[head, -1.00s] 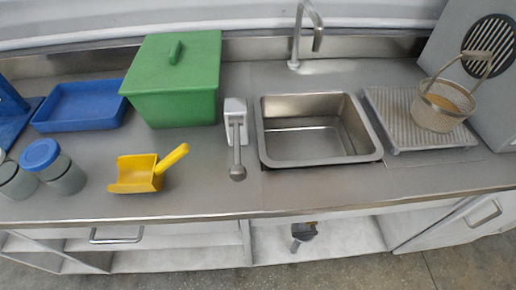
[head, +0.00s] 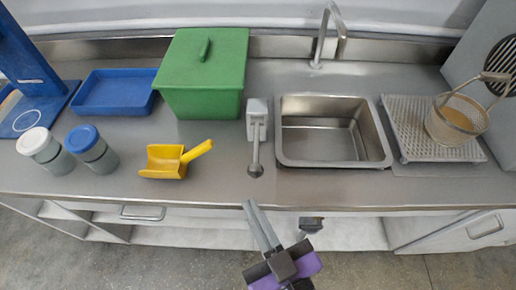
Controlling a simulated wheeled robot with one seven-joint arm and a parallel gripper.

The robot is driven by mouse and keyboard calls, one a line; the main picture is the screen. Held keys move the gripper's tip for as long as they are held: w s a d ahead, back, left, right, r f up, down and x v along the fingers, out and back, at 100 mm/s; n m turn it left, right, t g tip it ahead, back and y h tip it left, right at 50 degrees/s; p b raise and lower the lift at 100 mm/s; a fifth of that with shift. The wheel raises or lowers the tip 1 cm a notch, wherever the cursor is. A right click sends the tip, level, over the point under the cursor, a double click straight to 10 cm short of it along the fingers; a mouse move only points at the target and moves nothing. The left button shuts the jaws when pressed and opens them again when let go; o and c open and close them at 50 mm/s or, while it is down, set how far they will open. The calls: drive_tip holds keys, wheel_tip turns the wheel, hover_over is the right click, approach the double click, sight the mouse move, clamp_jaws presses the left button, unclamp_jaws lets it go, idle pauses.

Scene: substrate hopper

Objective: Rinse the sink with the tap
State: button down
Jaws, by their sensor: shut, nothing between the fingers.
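The sink (head: 330,163) is an empty steel basin set in the counter, right of the middle in the head view. The tap (head: 322,38) is a steel spout rising behind the sink and bending over toward it. No water shows from it. A grey fixture with a lever ending in a round knob (head: 255,169) stands left of the sink; I cannot tell whether it works the tap. My gripper (head: 249,205) is at the counter's front edge, below and left of the sink, apart from the tap. Its fingers are together and hold nothing.
A green lidded box (head: 200,85), blue tray (head: 114,93), yellow scoop (head: 165,161) and two jars (head: 87,146) (head: 40,150) stand left. Bare counter lies before the scoop.

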drive_tip(key=w+a+r+m+h+p, duration=0.2)
drive_tip(key=w+a+r+m+h, duration=0.1)
drive_tip(key=w+a+r, duration=0.15)
drive_tip(key=d+f+m+h, duration=0.3)
drive_tip(key=d+m+h, duration=0.1)
drive_tip(key=d, duration=0.2)
drive_tip(key=shift+w+m, duration=0.3)
drive_tip(key=shift+w, duration=0.15)
drive_tip(key=shift+w, duration=0.15)
drive_tip(key=p, duration=0.2)
hover_over(258, 161)
wheel_tip(258, 161, down, 2)
wheel_tip(258, 161, down, 4)
drive_tip(key=shift+r, duration=0.2)
drive_tip(key=shift+f+p, duration=0.3)
drive_tip(key=shift+f, duration=0.1)
drive_tip(key=shift+f+b, duration=0.15)
drive_tip(key=shift+b, duration=0.2)
